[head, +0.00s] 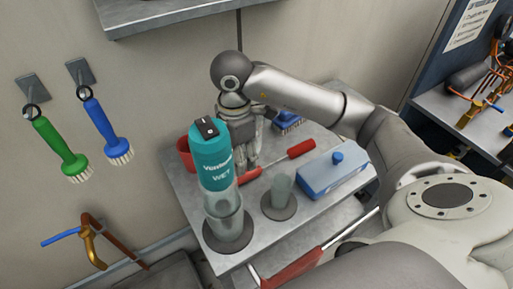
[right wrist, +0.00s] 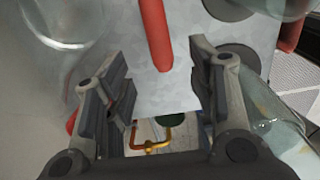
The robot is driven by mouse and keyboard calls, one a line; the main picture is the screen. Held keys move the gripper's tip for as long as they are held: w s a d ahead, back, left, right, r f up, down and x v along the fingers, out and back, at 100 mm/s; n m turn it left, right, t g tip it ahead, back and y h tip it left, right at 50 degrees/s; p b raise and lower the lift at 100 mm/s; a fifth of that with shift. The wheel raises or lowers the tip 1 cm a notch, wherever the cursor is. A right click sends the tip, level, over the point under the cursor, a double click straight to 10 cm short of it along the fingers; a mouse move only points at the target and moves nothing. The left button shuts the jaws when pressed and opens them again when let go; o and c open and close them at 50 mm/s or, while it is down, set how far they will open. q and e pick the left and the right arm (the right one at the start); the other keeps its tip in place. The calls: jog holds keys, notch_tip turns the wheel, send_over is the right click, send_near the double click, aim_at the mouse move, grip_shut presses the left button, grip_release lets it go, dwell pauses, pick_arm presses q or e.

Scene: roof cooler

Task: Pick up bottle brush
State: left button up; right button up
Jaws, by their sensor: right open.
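I cannot tell for sure which thing is the bottle brush. A green-handled brush (head: 60,147) and a blue-handled brush (head: 106,131) hang from wall hooks at the left of the head view, bristles down. A blue item (head: 287,122) on the table behind my right gripper is partly hidden. My right gripper (head: 247,160) is low over the metal table, behind the teal-topped bottle, with its fingers open and nothing held. In the right wrist view a red handle (right wrist: 155,35) lies beyond the open fingers (right wrist: 160,75). My left gripper is not in view.
The teal-topped bottle (head: 214,160) and a clear cup (head: 281,190) stand on the table's near side (head: 225,262). A red cup (head: 186,153), red-handled tool (head: 301,149) and blue box (head: 331,175) are close to my gripper. A shelf (head: 165,12) overhangs above.

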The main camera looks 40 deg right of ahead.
jog(key=f, duration=0.2)
jog(key=shift+s+f, duration=0.25)
jog(key=shift+f, duration=0.45)
jog(key=f, duration=0.1)
jog(key=f+p, duration=0.1)
jog(key=f, duration=0.2)
jog(key=shift+w+d+f+p, duration=0.2)
jog(key=shift+d+f+p, duration=0.1)
jog(key=shift+f, duration=0.1)
jog(key=shift+w+f, duration=0.1)
jog(key=shift+f, duration=0.2)
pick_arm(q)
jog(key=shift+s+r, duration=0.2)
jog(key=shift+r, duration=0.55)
pick_arm(e)
jog(key=c, duration=1.1)
jog(key=shift+r, duration=0.1)
